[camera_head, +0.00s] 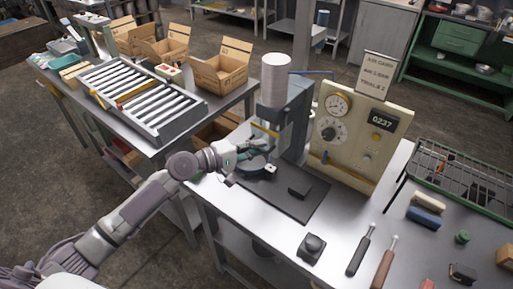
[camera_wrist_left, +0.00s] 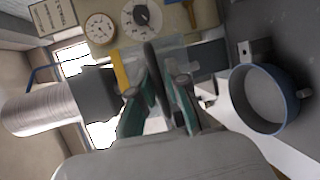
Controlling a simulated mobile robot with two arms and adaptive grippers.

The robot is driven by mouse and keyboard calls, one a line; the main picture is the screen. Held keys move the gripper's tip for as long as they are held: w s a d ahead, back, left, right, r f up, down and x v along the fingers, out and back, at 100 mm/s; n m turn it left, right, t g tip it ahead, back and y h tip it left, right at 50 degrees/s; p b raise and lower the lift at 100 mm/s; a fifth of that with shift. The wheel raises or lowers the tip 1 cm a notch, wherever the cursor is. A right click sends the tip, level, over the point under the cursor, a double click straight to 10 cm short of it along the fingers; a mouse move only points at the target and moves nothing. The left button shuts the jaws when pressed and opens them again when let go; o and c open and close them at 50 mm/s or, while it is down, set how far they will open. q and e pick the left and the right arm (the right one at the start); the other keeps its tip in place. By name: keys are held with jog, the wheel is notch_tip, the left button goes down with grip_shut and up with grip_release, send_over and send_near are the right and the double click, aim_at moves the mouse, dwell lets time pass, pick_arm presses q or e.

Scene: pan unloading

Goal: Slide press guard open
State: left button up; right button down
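The press (camera_head: 282,112) stands at the back of the steel bench, with a pale ribbed cylinder on top. Its guard looks like a clear panel with a yellow edge strip (camera_head: 264,131); the panel (camera_wrist_left: 174,52) and the yellow strip also show in the wrist view. My left gripper (camera_head: 262,142) is at the front of the press. In the wrist view its teal-padded fingers (camera_wrist_left: 162,88) stand apart, one on each side of a dark upright bar (camera_wrist_left: 151,62) in front of the panel. I cannot tell whether they touch the bar. My right gripper is out of view.
A blue-rimmed round pan (camera_wrist_left: 262,98) sits low beside the gripper. A gauge panel (camera_head: 360,135) stands right of the press. A dark mat with a block (camera_head: 300,188), screwdriver-like tools (camera_head: 362,250) and a wire rack (camera_head: 465,180) lie rightward. A roller tray (camera_head: 140,98) is left.

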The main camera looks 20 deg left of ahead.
pick_arm(q)
jog(key=shift+o, duration=1.3)
jog(key=shift+s+a, duration=0.1)
jog(key=v, duration=1.1)
jog(key=shift+s+a, duration=0.2)
jog(key=shift+s, duration=0.1)
jog(key=shift+r, duration=0.1)
